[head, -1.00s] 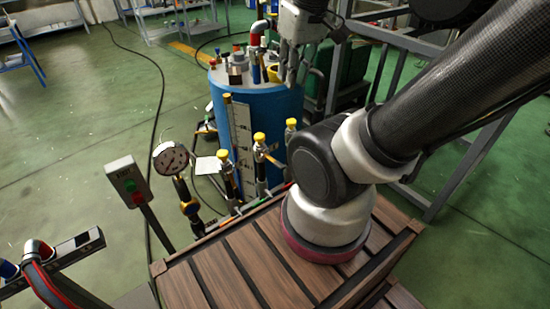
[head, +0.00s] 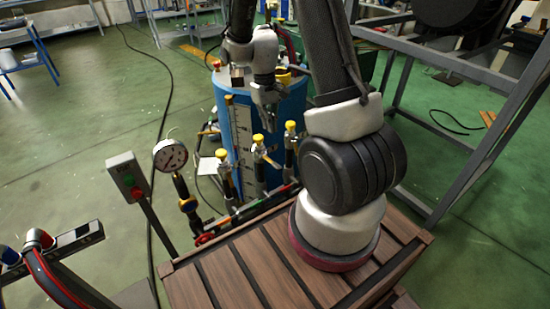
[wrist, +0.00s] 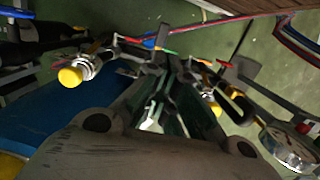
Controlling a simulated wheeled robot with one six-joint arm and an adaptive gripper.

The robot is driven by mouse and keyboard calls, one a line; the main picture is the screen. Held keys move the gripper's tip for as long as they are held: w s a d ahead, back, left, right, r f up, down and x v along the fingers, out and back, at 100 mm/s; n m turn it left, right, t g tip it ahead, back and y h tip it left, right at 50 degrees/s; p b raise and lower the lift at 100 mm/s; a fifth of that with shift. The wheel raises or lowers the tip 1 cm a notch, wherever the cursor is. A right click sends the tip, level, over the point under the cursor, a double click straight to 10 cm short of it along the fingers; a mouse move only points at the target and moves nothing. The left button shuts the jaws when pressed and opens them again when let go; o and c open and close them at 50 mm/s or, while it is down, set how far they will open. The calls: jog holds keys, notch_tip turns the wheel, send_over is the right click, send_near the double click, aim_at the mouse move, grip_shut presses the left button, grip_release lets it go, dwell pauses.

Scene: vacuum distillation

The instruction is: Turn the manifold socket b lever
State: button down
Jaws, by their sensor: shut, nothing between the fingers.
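The manifold stands at the front of the blue tank, with yellow-capped sockets at left (head: 223,157), middle (head: 258,141) and right (head: 290,128). No label is legible, so I cannot tell which is socket b. My gripper (head: 268,112) hangs in front of the tank, just above the middle and right sockets. In the wrist view my gripper (wrist: 168,78) is shut and empty, between a yellow-capped socket at left (wrist: 72,76) and another at right (wrist: 215,108). Thin levers show near the sockets, but I see no clear contact; the fingers hide part of the manifold.
The blue tank (head: 295,103) stands behind the manifold. A pressure gauge (head: 170,156) and a switch box (head: 127,177) stand to the left. The wooden slatted platform (head: 245,265) lies in front. Open green floor (head: 90,130) extends left.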

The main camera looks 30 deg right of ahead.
aim_at(274, 163)
jog(key=f, duration=0.4)
jog(key=s+f, duration=0.1)
jog(key=f, duration=0.3)
jog(key=s+f, duration=0.1)
jog(key=f, duration=0.4)
